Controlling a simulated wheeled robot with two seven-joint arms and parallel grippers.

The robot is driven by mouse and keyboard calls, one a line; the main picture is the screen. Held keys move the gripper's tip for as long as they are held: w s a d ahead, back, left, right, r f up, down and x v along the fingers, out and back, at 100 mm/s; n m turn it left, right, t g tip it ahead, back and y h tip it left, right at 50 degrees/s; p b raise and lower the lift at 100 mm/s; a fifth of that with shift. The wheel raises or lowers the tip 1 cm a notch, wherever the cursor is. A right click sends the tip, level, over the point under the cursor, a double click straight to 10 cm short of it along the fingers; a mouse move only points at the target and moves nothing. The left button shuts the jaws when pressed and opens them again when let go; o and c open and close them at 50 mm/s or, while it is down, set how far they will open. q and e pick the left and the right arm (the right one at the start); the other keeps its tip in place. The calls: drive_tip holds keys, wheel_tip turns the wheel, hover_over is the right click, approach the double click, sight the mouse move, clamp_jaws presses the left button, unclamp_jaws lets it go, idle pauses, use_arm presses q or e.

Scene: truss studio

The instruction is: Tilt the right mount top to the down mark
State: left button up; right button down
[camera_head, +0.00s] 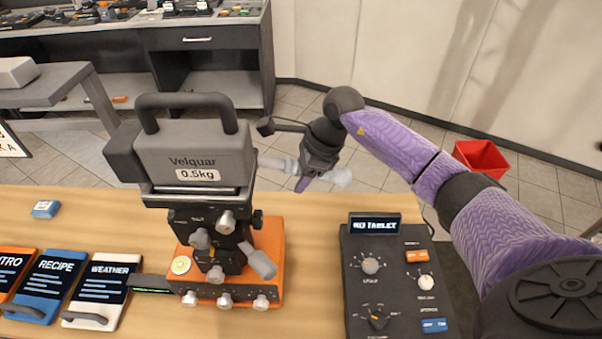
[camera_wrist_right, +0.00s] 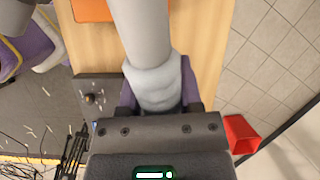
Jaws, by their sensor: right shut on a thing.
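A dark mount (camera_head: 215,235) stands on an orange base (camera_head: 270,245) on the wooden table. Its top carries a grey box (camera_head: 197,157) labelled "Velquar 0.5kg" with a dark carrying handle; the box looks roughly level. A pale grey bar (camera_head: 275,162) reaches right from behind the box. My right gripper (camera_head: 318,172) is shut around the bar's thicker sleeve near its outer end. In the right wrist view, the sleeve (camera_wrist_right: 153,88) sits between my purple fingers. I cannot make out a down mark. My left gripper is not in view.
A black control panel (camera_head: 400,285) with knobs stands right of the mount, below my right arm. Booklets, including the "WEATHER" one (camera_head: 96,290), lie at the left. A red bin (camera_head: 481,158) stands on the floor. Bare table lies between mount and panel.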

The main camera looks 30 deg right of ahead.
sight(296, 160)
drive_tip(key=r+h+p, duration=0.1)
drive_tip(key=r+g+h+p, duration=0.1)
drive_tip(key=r+p, duration=0.1)
drive_tip(key=r+h+p, duration=0.1)
drive_tip(key=r, duration=0.1)
drive_tip(key=shift+w+a+r+g, duration=0.15)
drive_tip(key=shift+w+a+g, duration=0.15)
drive_tip(key=shift+g, duration=0.1)
drive_tip(key=shift+r+h+p, duration=0.15)
drive_tip(key=shift+h+p, duration=0.15)
drive_tip(key=shift+c, duration=1.4)
unclamp_jaws()
wheel_tip(296, 160, up, 10)
drive_tip(key=shift+s+d, duration=0.15)
drive_tip(key=shift+s, duration=0.05)
drive_tip(key=shift+f, duration=0.2)
